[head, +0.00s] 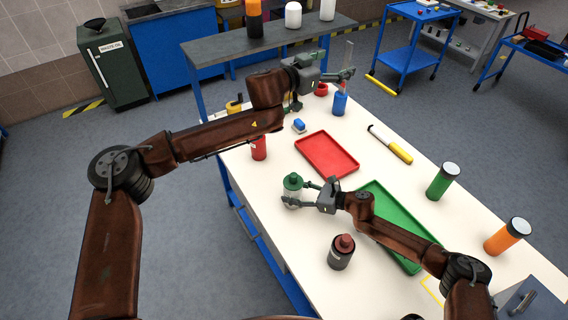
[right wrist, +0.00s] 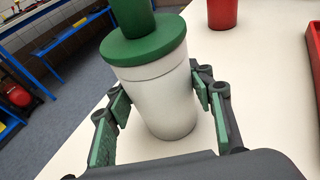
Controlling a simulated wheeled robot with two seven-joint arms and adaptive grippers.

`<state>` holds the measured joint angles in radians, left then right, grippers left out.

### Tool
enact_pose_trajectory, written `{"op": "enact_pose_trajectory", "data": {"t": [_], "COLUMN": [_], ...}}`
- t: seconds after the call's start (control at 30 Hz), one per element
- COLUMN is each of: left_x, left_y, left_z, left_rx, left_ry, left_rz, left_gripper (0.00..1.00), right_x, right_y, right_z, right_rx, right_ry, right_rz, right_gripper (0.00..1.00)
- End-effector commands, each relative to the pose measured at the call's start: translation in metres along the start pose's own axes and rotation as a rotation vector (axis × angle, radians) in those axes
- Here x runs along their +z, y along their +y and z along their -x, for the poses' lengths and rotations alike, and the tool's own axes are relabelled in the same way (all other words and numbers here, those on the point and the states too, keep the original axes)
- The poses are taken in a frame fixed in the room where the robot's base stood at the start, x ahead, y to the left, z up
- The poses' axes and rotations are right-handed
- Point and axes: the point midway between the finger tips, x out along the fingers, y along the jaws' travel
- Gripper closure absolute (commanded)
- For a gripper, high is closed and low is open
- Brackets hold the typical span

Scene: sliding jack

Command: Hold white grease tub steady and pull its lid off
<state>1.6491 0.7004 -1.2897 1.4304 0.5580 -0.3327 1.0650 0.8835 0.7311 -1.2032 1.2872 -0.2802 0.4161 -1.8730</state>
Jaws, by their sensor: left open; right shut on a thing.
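The white grease tub (head: 291,202) stands on the table near its left edge, with its green lid (head: 293,182) on top. In the right wrist view the white tub (right wrist: 165,105) stands upright and the wide green lid (right wrist: 145,42), with a thick green knob, sits on its rim. My right gripper (head: 306,193) has its fingers on both sides of the tub's white body, below the lid. My left gripper (head: 350,74) is open and empty, well away from the tub, above the far end of the table near a blue cup (head: 339,104).
A red tray (head: 327,154) and a green tray (head: 424,239) lie on the table. A dark bottle (head: 342,252) stands in front of the tub. A red can (head: 258,148) stands behind it under my left arm. Green (head: 442,181) and orange (head: 507,236) containers stand at the right.

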Motion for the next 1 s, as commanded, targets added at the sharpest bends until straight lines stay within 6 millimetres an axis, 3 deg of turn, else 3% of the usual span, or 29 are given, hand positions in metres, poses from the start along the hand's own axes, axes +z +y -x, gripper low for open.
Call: {"op": "enact_pose_trajectory", "data": {"t": [0.1, 0.2, 0.4, 0.5, 0.6, 0.73, 0.87, 1.0], "left_x": [0.055, 0.108, 0.199, 0.231, 0.253, 0.267, 0.276, 0.289], "left_y": [-0.019, -0.022, -0.001, 0.013, 0.025, 0.035, 0.039, 0.04], "left_z": [0.015, 0.036, 0.094, 0.125, 0.15, 0.171, 0.178, 0.171], "left_rx": [-0.08, -0.112, -0.082, -0.043, -0.003, 0.035, 0.05, 0.05], "left_ry": [-0.177, -0.355, -0.698, -0.838, -0.944, -1.025, -1.056, -1.058], "left_rz": [0.068, 0.102, 0.112, 0.099, 0.083, 0.068, 0.061, 0.061], "left_gripper": [0.27, 0.27, 0.27, 0.27, 0.27, 0.27, 0.27, 0.27], "right_x": [-0.001, -0.001, -0.001, -0.001, -0.001, -0.001, -0.001, -0.001], "right_y": [0.0, 0.0, 0.0, 0.0, 0.0, 0.0, 0.0, 0.0], "right_z": [0.0, 0.0, 0.0, 0.0, 0.0, 0.0, 0.0, 0.0], "right_rx": [0.0, 0.0, 0.0, 0.0, 0.0, 0.0, 0.0, 0.0], "right_ry": [0.001, 0.001, 0.001, 0.001, 0.001, 0.001, 0.001, 0.001], "right_rz": [0.0, 0.0, 0.0, 0.0, 0.0, 0.0, 0.0, 0.0], "right_gripper": [0.83, 0.83, 0.83, 0.83, 0.83, 0.83, 0.83, 0.83]}}
